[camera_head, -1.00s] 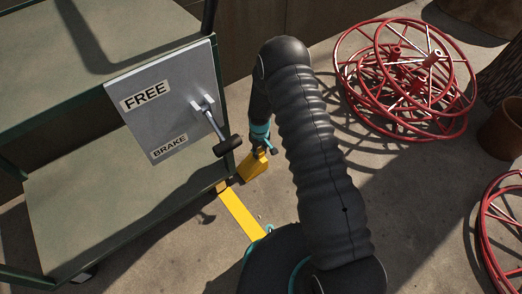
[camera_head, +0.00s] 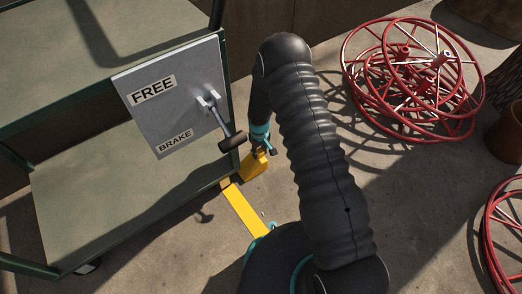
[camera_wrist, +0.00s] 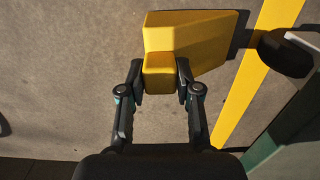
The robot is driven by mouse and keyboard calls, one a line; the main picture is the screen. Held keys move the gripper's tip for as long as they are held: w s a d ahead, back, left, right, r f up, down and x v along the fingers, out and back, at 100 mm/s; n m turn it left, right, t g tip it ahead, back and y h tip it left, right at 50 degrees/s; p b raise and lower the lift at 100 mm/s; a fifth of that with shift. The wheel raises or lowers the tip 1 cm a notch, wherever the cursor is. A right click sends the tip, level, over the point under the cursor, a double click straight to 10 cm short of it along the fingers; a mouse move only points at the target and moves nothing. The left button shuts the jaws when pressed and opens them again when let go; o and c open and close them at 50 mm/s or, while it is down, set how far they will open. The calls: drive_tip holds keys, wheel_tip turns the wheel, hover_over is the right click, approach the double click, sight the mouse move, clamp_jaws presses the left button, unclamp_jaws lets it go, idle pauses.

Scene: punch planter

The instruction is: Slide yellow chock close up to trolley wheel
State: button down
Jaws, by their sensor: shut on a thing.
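The yellow chock (camera_head: 254,166) is a wedge on the concrete floor beside the right corner of the green trolley (camera_head: 110,190). My gripper (camera_head: 262,147) reaches down to it. In the wrist view my gripper (camera_wrist: 160,78) is shut on the narrow block end of the chock (camera_wrist: 195,38), with one finger on each side. The wedge part extends up and right towards a yellow floor stripe (camera_wrist: 255,75). One trolley wheel (camera_head: 88,266) shows under the near left side.
A grey FREE/BRAKE panel (camera_head: 180,70) on the trolley carries a lever with a black knob (camera_head: 232,142), close to my gripper. Red hoops (camera_head: 410,80) lie at the right, with more red hoops (camera_head: 505,225) at the lower right. Floor between is clear.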

drive_tip(key=shift+s+a, duration=0.6)
drive_tip(key=shift+a, duration=0.3)
drive_tip(key=shift+s+a, duration=0.6)
drive_tip(key=shift+a, duration=0.3)
drive_tip(key=c, duration=0.7)
unclamp_jaws()
wheel_tip(320, 180, up, 12)
drive_tip(key=shift+r, duration=0.1)
